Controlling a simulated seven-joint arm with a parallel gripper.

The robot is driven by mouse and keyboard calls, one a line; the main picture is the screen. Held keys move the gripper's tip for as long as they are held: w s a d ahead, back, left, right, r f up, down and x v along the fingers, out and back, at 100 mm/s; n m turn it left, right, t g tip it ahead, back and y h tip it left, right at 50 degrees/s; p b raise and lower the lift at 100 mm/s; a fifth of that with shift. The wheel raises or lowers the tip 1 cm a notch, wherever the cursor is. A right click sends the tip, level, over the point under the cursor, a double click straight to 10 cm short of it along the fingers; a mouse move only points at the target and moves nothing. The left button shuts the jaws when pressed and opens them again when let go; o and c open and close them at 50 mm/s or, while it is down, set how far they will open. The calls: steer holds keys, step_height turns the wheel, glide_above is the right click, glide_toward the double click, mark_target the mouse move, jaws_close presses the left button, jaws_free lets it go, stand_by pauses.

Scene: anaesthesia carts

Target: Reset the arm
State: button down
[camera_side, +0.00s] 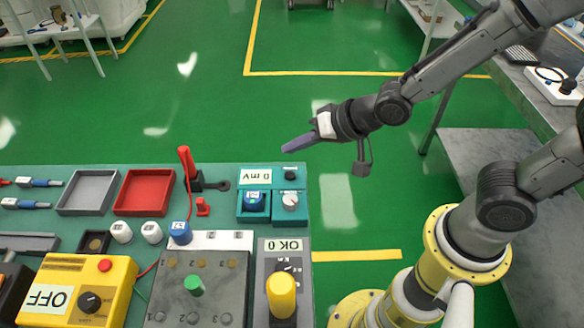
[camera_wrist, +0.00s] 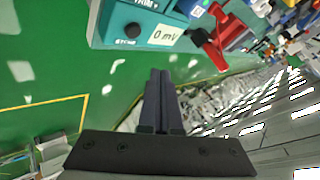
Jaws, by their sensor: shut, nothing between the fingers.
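My gripper (camera_side: 300,143) is up in the air over the green floor, just past the right back corner of the teal bench (camera_side: 230,184) in the side view. Its dark fingers are together with nothing between them and point left and slightly down. In the wrist view my gripper (camera_wrist: 159,72) also shows shut and empty, its fingers side by side. The teal unit marked 0 mV (camera_side: 262,177) lies below and left of the fingertips. It also shows at the top of the wrist view (camera_wrist: 150,28). The gripper touches nothing.
The bench holds a grey tray (camera_side: 88,190), a red tray (camera_side: 145,190), an upright red-handled part (camera_side: 187,165), a yellow OFF box (camera_side: 75,290), a grey plate with a green knob (camera_side: 194,286) and a yellow-knobbed OK box (camera_side: 281,295). A grey table (camera_side: 490,170) stands right.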

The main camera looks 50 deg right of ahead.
steer(key=s+d+r+t+h, duration=0.2)
steer(key=d+r, duration=0.7)
steer(key=r, duration=0.5)
steer(key=s+d+f+n+g, duration=0.1)
steer(key=s+n+g, duration=0.1)
steer(key=s, duration=0.6)
steer(key=s+d+f+n+g+h, duration=0.1)
steer(key=s+d+f+n+g, duration=0.1)
steer(key=s, duration=0.7)
steer(key=shift+d+n+g, duration=0.3)
steer(key=shift+n+g, duration=0.2)
